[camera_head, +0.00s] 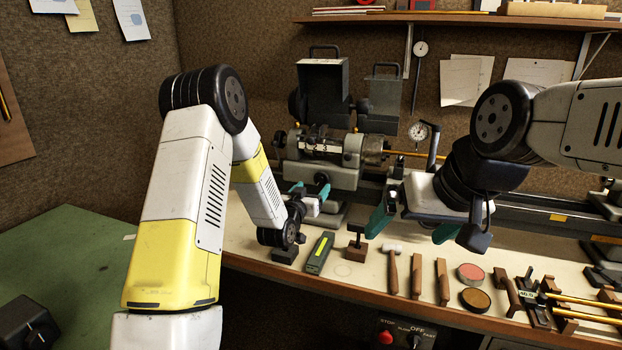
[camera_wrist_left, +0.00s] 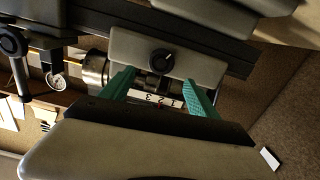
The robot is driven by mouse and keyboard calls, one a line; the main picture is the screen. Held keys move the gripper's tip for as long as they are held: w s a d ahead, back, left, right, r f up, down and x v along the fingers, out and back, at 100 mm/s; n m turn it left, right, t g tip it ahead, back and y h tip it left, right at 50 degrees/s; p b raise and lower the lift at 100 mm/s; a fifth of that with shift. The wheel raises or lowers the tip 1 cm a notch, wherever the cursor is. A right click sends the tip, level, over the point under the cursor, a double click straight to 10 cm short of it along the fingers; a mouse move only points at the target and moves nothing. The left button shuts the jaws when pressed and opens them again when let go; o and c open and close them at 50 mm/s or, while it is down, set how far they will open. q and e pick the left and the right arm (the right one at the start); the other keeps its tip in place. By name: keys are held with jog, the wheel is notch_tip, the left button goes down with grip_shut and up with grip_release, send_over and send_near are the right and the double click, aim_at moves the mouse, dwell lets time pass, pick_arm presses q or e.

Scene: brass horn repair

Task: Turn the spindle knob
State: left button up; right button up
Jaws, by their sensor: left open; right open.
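The grey lathe headstock (camera_head: 322,174) stands at the back of the bench, with a white strip marked 1 2 3 (camera_head: 318,146) on it. In the left wrist view a round black knob (camera_wrist_left: 161,61) sits on the grey headstock front, and the numbered strip appears upside down. I cannot tell for sure whether this is the spindle knob; in the head view it is hidden. My left gripper (camera_head: 311,191) is open and empty in front of the headstock. Its teal fingers (camera_wrist_left: 160,82) point toward the knob, one on each side; contact is not visible. My right gripper (camera_head: 411,224) is open and empty over the bench.
A green and black box (camera_head: 319,253), a hammer (camera_head: 392,272), wooden-handled tools (camera_head: 417,276) and round tins (camera_head: 470,275) lie along the bench front. A panel with a red stop button (camera_head: 386,337) is below the edge. Dial gauge (camera_head: 419,131) stands behind my right gripper.

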aim_at(321, 179)
pick_arm(q)
jog(key=x, duration=0.8)
jog(key=shift+a+f, duration=0.1)
jog(key=shift+f, duration=0.1)
jog(key=shift+c, duration=0.4)
jog(key=c, duration=1.3)
